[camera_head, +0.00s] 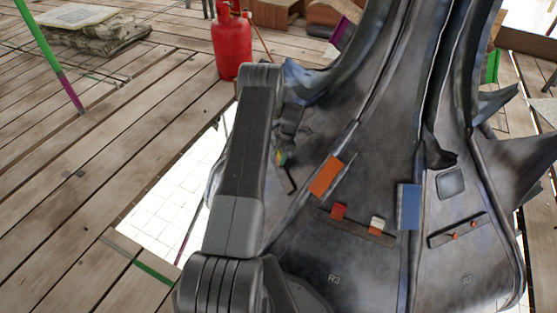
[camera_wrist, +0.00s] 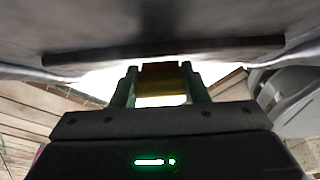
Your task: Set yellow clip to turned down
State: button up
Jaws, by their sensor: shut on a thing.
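In the wrist view my gripper (camera_wrist: 159,76) has its two green fingers closed on the sides of a small block, the yellow clip (camera_wrist: 160,87). Its nearer part is yellow, and a dark red part (camera_wrist: 160,69) shows beyond it. The clip sits beside a dark bar (camera_wrist: 225,50) on the grey spire surface; I cannot tell which way it is turned. In the head view my arm covers most of the gripper, and only a small yellow-green patch shows by the spire's left side.
The dark spire (camera_head: 385,130) fills the right of the head view. It carries an orange plate (camera_head: 326,177), a blue plate (camera_head: 409,206), a red clip (camera_head: 338,211) and a white clip (camera_head: 377,222). A red gas bottle (camera_head: 231,45) stands on the planks behind. A floor opening lies left of my arm.

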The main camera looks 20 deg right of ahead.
jog(key=shift+d+y+b, duration=0.25)
jog(key=shift+y+b, duration=0.2)
jog(key=shift+y, duration=0.05)
jog(key=o, duration=1)
jog(key=shift+f, duration=0.1)
jog(key=p+v, duration=0.2)
jog(key=v, duration=1.2)
jog(key=shift+p, duration=0.35)
